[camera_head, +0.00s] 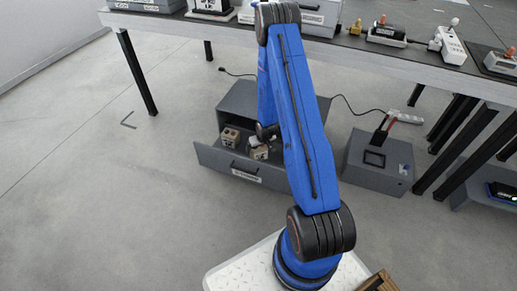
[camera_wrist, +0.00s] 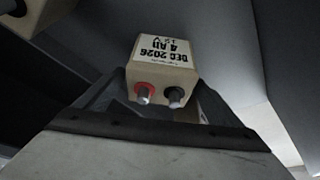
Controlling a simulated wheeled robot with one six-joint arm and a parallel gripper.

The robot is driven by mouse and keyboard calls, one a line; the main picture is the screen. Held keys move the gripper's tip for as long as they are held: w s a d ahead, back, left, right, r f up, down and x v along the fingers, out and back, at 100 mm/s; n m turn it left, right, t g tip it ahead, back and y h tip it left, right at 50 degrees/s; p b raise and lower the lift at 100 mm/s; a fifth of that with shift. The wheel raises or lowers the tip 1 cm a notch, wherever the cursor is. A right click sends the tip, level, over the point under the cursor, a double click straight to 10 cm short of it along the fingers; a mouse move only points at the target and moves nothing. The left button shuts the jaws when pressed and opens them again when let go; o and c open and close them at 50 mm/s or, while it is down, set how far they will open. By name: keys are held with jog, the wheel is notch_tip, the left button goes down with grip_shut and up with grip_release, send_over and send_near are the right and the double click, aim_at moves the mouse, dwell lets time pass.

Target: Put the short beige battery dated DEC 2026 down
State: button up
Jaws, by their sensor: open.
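The short beige battery (camera_wrist: 162,62) shows in the wrist view, its label reading DEC 2026 upside down, with one red and one black terminal towards me. It sits in the open grey drawer (camera_head: 215,158), where a beige block (camera_head: 258,152) beside my arm's end appears to be it. My gripper (camera_wrist: 163,88) is open around or just short of the battery; whether a finger touches it I cannot tell. In the head view my blue arm hides most of the gripper.
Another beige battery (camera_head: 229,138) stands in the drawer to the left. The drawer walls are close around. A grey box (camera_head: 377,162) with a dark screen stands on the floor to the right. The table (camera_head: 150,22) is above and behind. Floor at left is clear.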

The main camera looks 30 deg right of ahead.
jog(key=w+a+v, duration=0.1)
jog(key=a+v, duration=0.1)
jog(key=v, duration=1.3)
jog(key=w+a+r+v, duration=0.1)
jog(key=a+v, duration=0.1)
jog(key=v, duration=1.3)
jog(key=w+a+v, duration=0.1)
jog(key=a+v, duration=0.2)
jog(key=v, duration=1.2)
jog(key=s+a+r, duration=0.3)
jog(key=s+r, duration=0.1)
jog(key=s, duration=0.4)
jog(key=s+a+r+n, duration=0.1)
jog(key=s+a+r, duration=0.2)
jog(key=s, duration=0.6)
jog(key=s+a+r, duration=0.3)
jog(key=s+r, duration=0.4)
jog(key=s, duration=0.2)
jog(key=shift+a+y, duration=0.2)
jog(key=shift+y, duration=0.1)
